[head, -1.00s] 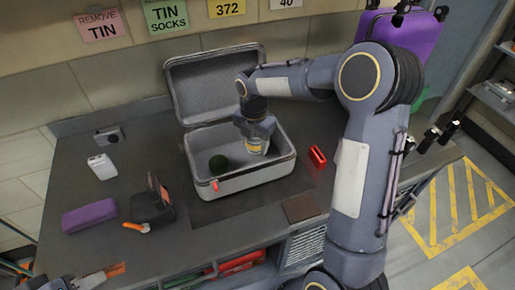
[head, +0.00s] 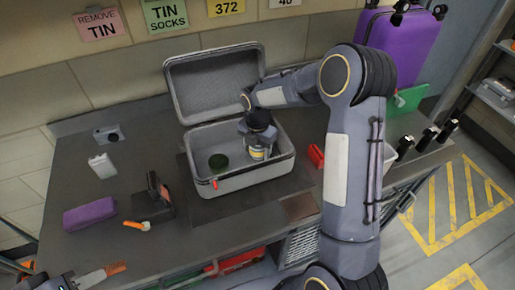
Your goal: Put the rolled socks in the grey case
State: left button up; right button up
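The grey case (head: 240,183) stands open on the bench, its lid (head: 212,84) tipped back. In its left part lies a dark green round thing (head: 218,161) that looks like the rolled socks. A tin with a yellow band (head: 257,153) is in the right part. My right gripper (head: 258,141) reaches down into the case at the top of this tin. Its fingers are too small and dark to tell whether they grip it. My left gripper (head: 84,280) is at the bottom left edge, partly cut off; its fingers are unclear.
A purple pouch (head: 90,214), a white item (head: 102,166), a grey device (head: 108,135) and a dark box (head: 153,202) lie left of the case. A red item (head: 316,156) lies to its right. Signs on the wall read "REMOVE TIN" (head: 101,27) and "TIN SOCKS" (head: 168,15).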

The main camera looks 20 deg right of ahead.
jog(key=shift+o, duration=1.4)
notch_tip(320, 180, up, 12)
jog(key=shift+r, duration=0.1)
jog(key=s+r+m+t+y, duration=0.1)
jog(key=s+r+m, duration=0.2)
jog(key=s+m, duration=0.35)
jog(key=s+r+m+t+y, duration=0.1)
jog(key=s+r+m+t, duration=0.1)
jog(key=s+r+m, duration=0.4)
jog(key=s+a+f+m+t+y, duration=0.1)
jog(key=s+a+f+m, duration=0.1)
jog(key=s+m, duration=0.5)
jog(key=s+a+f+m+t, duration=0.1)
jog(key=s+a+f+m, duration=0.1)
jog(key=s+m, duration=0.5)
jog(key=shift+s+f+t+y, duration=0.35)
jog(key=shift+s+f, duration=0.2)
jog(key=shift+f, duration=0.25)
